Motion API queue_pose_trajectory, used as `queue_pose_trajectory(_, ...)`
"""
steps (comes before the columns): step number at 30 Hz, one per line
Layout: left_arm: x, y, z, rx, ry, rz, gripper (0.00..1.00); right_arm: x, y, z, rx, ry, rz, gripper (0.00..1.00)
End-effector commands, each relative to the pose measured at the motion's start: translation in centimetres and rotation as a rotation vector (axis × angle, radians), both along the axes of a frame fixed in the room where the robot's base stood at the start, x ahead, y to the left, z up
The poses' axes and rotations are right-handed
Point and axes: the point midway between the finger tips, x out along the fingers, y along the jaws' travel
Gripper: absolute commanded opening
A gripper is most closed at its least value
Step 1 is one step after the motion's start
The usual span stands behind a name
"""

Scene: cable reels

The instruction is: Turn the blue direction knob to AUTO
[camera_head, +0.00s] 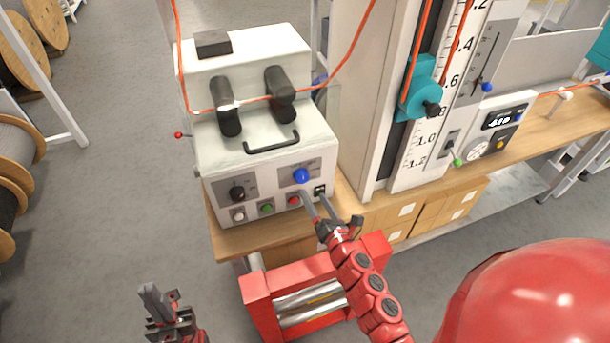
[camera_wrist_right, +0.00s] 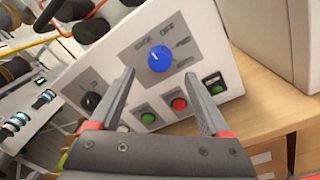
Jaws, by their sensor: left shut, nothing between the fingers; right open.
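The blue direction knob (camera_head: 302,175) is on the front panel of the white machine (camera_head: 262,148), at the upper right of that panel. It also shows in the right wrist view (camera_wrist_right: 159,58), on a grey plate with labels around it; one reads like BACK and one like OFF, and the others are too small to read. My right gripper (camera_head: 318,194) is open, just in front of and below the knob. In the wrist view the knob lies beyond and between its two fingers, apparently not touched. My left gripper (camera_head: 155,300) is shut and empty, low at the left, away from the machine.
A black knob (camera_head: 237,193) sits left of the blue one. White, green (camera_head: 266,208) and red (camera_head: 293,200) buttons and a small black switch (camera_head: 320,190) lie below. An orange cable (camera_head: 250,100) crosses the machine's rollers. A red frame (camera_head: 315,285) stands in front.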

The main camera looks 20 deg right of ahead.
Motion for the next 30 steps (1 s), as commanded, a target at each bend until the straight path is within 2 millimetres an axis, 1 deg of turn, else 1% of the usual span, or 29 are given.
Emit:
queue_pose_trajectory(1, 0.0, 0.0, 0.9, 0.000, 0.000, 0.000, 0.00, 1.2, 0.0, 0.5, 0.003, -0.001, -0.002, 0.81)
queue_pose_trajectory(6, 0.0, 0.0, 2.0, 0.000, 0.000, 0.000, 0.00, 4.2, 0.3, 0.5, 0.004, -0.002, -0.002, 0.81)
queue_pose_trajectory(12, 0.0, 0.0, 2.6, 0.000, 0.000, 0.000, 0.00, 6.5, 0.4, 0.2, 0.003, 0.000, -0.004, 0.81)
queue_pose_trajectory(18, 0.0, 0.0, 2.8, 0.000, 0.000, 0.000, 0.00, 7.4, 0.7, 0.0, 0.002, 0.001, 0.001, 0.81)
queue_pose_trajectory(26, 0.0, 0.0, 2.8, 0.000, 0.000, 0.000, 0.00, 7.5, 0.7, -0.1, 0.001, 0.001, 0.001, 0.81)
queue_pose_trajectory(30, 0.0, 0.0, 2.8, 0.000, 0.000, 0.000, 0.00, 7.4, 0.6, -0.1, 0.001, 0.001, 0.001, 0.55)
